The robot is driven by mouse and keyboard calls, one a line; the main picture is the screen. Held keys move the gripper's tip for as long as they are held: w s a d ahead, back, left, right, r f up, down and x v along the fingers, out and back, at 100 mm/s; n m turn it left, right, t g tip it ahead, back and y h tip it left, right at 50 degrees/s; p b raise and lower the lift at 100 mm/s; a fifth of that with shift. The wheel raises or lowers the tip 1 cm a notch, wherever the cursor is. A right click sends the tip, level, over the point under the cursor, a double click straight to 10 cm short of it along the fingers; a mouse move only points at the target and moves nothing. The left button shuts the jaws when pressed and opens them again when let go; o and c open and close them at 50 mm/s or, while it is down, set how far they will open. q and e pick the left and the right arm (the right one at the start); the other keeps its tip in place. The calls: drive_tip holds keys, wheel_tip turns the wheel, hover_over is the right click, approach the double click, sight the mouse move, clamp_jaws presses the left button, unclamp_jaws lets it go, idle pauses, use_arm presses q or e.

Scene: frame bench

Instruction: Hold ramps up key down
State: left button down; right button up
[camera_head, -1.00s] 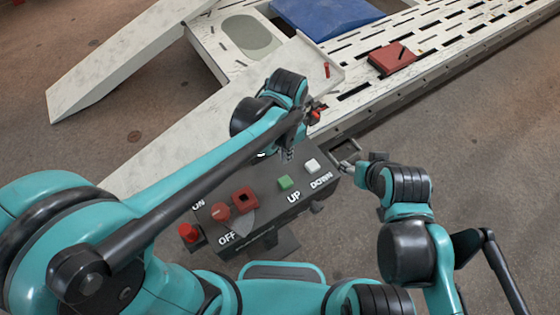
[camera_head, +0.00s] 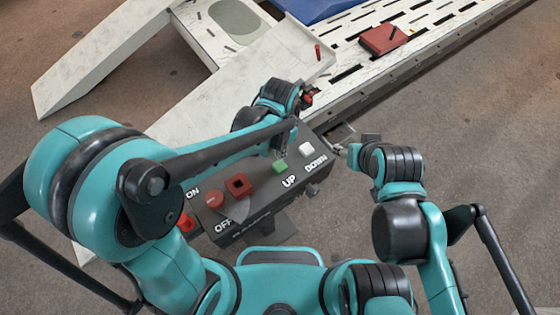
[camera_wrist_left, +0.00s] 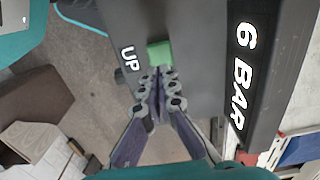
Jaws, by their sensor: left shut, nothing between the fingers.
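The control box (camera_head: 262,190) stands in front of me. Its green UP key (camera_head: 280,167) is on the top face, beside the white DOWN key (camera_head: 306,149). My left gripper (camera_head: 283,149) is shut and empty, pointing down just behind the green key. In the left wrist view, the closed fingertips (camera_wrist_left: 158,72) are at the edge of the green key (camera_wrist_left: 160,53), which stays mostly visible. I cannot tell whether they touch or press it. My right gripper (camera_head: 341,150) is beside the box's right end; its jaws are too small to read.
The box also carries a red knob (camera_head: 215,201) by the ON and OFF labels, a red square switch (camera_head: 239,185) and a red button (camera_head: 186,222). Behind it are a pale ramp (camera_head: 240,92), a slotted frame bench (camera_head: 410,42) and a red block (camera_head: 384,39). Floor at right is clear.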

sight(280, 166)
use_arm(q)
wheel_tip(280, 166, down, 6)
drive_tip(key=shift+r+b, duration=0.15)
drive_tip(key=shift+b, duration=0.3)
